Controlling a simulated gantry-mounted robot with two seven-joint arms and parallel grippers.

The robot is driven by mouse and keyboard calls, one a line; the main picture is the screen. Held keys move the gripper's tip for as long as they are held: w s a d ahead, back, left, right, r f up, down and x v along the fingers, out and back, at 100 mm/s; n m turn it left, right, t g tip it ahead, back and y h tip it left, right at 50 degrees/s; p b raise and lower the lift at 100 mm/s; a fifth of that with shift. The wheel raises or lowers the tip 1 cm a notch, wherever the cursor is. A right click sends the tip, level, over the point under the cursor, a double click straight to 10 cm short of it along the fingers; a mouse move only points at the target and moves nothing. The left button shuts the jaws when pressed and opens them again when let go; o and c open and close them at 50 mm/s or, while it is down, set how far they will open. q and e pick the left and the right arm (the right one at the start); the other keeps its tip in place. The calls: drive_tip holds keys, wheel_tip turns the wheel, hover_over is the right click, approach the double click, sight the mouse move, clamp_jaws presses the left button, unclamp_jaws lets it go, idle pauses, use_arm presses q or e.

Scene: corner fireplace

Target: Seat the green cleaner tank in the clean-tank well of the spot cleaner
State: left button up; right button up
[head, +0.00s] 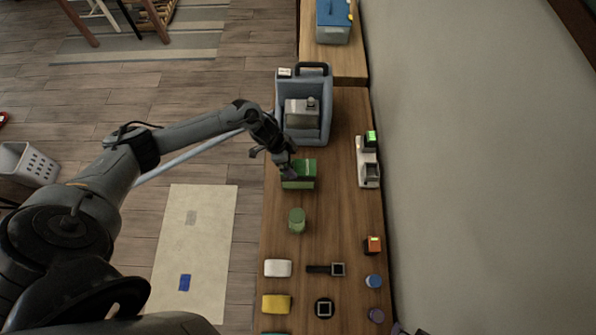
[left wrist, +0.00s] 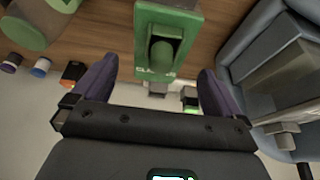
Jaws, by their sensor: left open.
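The green cleaner tank (head: 307,168) stands on the wooden bench, just in front of the spot cleaner. My left gripper (head: 284,165) is at the tank's left side, partly covering it. In the left wrist view the tank (left wrist: 183,22) shows a recessed grip, and its near end lies between the open purple fingers (left wrist: 158,75), with gaps on both sides. The blue-grey spot cleaner (head: 282,120) holds a grey tank (head: 302,112); its side also shows in the left wrist view (left wrist: 245,45). I cannot make out the clean-tank well clearly. My right gripper is not in view.
A green jar (head: 296,221) stands nearer on the bench. A white device with a green-lit top (head: 368,165) is along the wall. White (head: 278,268) and yellow (head: 276,303) items, a black brush-like tool (head: 325,269) and small caps lie at the near end.

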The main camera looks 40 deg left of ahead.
sight(298, 167)
use_arm(q)
drive_tip(key=shift+x, duration=2.25)
clamp_jaws()
